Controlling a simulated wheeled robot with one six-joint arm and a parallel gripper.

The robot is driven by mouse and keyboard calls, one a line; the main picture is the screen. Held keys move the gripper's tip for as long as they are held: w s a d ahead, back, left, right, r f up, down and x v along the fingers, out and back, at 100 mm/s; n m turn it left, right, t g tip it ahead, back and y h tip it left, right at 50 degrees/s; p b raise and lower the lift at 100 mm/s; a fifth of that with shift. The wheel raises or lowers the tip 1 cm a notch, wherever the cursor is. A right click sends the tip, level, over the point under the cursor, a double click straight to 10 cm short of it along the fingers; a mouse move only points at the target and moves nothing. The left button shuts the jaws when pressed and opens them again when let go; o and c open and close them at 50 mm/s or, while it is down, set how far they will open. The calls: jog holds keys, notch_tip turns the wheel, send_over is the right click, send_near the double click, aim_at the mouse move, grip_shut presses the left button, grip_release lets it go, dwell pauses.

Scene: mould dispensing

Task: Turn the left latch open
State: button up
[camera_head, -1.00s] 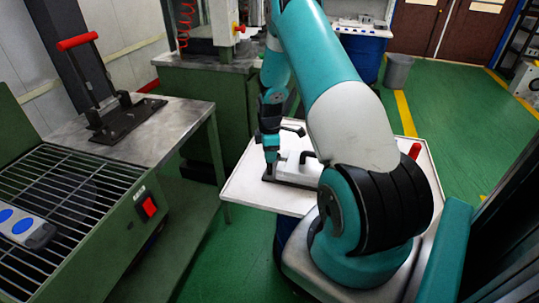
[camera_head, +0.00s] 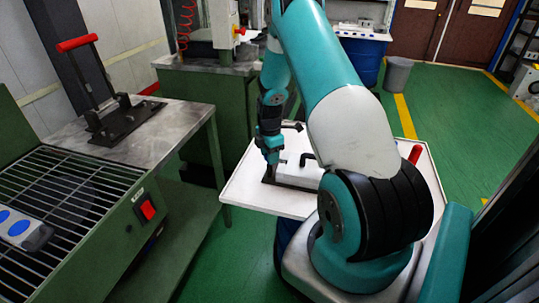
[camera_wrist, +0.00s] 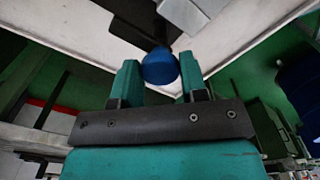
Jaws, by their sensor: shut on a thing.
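The mould (camera_head: 298,174) is a pale block on a dark base, lying on the white table top (camera_head: 240,190). A black bent handle (camera_head: 307,158) stands on it. My gripper (camera_head: 271,160) is at the mould's left end, pointing down and slightly tilted. In the wrist view my gripper (camera_wrist: 160,80) has its teal fingers shut on a round blue knob (camera_wrist: 160,66), which I take to be the left latch. A dark bar (camera_wrist: 140,33) runs beside the knob. The latch is hidden behind my gripper in the head view, so its exact angle is unclear.
A red upright piece (camera_head: 415,153) stands at the table's right side. To the left are a metal bench (camera_head: 180,123) with a red-handled lever device (camera_head: 118,120) and a green grated machine (camera_head: 70,205). Open green floor lies between them and the table.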

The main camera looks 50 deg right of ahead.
jog(key=shift+a, duration=0.1)
jog(key=o, duration=0.9)
notch_tip(320, 180, up, 18)
jog(key=shift+f+b, duration=0.25)
jog(key=shift+b, duration=0.65)
